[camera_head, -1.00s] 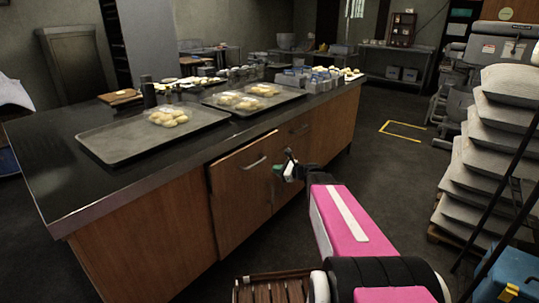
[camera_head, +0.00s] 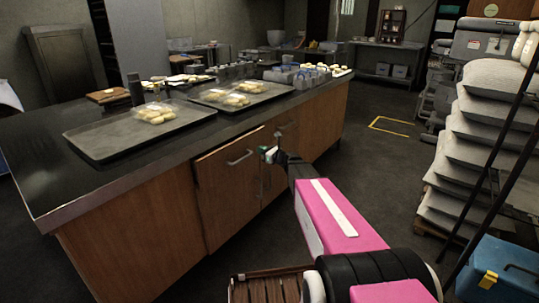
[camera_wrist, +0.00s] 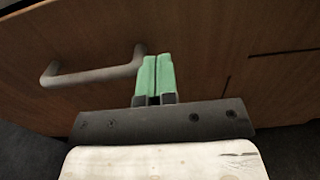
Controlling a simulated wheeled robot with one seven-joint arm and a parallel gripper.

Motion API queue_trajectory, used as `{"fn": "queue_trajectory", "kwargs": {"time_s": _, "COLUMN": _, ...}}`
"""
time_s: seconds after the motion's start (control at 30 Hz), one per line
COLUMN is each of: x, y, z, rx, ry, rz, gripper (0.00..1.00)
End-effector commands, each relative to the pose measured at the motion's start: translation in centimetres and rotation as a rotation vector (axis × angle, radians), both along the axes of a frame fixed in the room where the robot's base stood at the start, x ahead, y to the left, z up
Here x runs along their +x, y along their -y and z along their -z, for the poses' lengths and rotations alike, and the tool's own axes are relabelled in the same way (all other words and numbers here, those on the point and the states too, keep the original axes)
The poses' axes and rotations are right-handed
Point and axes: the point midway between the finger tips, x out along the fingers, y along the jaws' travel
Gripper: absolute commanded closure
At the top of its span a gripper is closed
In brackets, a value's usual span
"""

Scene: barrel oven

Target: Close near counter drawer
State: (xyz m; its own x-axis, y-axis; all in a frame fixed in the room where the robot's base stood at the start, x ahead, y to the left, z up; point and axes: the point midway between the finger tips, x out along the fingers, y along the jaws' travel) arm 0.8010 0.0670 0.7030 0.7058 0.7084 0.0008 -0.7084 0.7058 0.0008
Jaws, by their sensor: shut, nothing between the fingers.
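The near counter drawer front (camera_head: 228,190) is a wooden panel with a metal bar handle (camera_head: 240,157) in the counter's long side. It appears to stand slightly proud of the counter, with a dark gap along its left edge. My gripper (camera_head: 266,154) is just right of the handle, at the panel's upper right. In the wrist view its green fingertips (camera_wrist: 155,72) are shut together and empty, pointing at the wood. The handle (camera_wrist: 92,76) lies to their left, outside the grip. Whether the tips touch the wood cannot be told.
The dark countertop (camera_head: 60,180) carries trays of pale dough pieces (camera_head: 156,113). Stacked grey sacks (camera_head: 470,150) and a blue box (camera_head: 500,270) stand at the right. A slatted wooden item (camera_head: 270,288) is low in front. Dark floor between counter and sacks is open.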

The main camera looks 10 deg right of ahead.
Motion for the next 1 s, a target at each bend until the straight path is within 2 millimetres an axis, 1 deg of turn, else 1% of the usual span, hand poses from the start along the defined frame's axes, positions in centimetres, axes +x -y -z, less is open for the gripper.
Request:
{"fn": "queue_trajectory", "kwargs": {"time_s": 0.03, "x": 0.9, "y": -0.7, "z": 0.1, "rx": -0.001, "ry": 0.001, "rz": -0.002, "gripper": 1.00}}
{"fn": "queue_trajectory", "kwargs": {"time_s": 0.1, "x": 1.7, "y": -1.5, "z": 0.1, "rx": -0.001, "ry": 0.001, "rz": -0.002, "gripper": 1.00}}
{"fn": "queue_trajectory", "kwargs": {"time_s": 0.3, "x": 3.0, "y": -3.0, "z": 0.1, "rx": -0.001, "ry": 0.000, "rz": -0.001, "gripper": 1.00}}
{"fn": "queue_trajectory", "kwargs": {"time_s": 0.47, "x": 3.4, "y": -3.4, "z": 0.0, "rx": -0.001, "ry": 0.000, "rz": -0.001, "gripper": 1.00}}
{"fn": "queue_trajectory", "kwargs": {"time_s": 0.83, "x": 3.5, "y": -3.5, "z": 0.0, "rx": -0.001, "ry": 0.000, "rz": 0.000, "gripper": 1.00}}
{"fn": "queue_trajectory", "kwargs": {"time_s": 1.0, "x": 4.5, "y": -4.4, "z": 0.1, "rx": -0.001, "ry": 0.000, "rz": -0.001, "gripper": 1.00}}
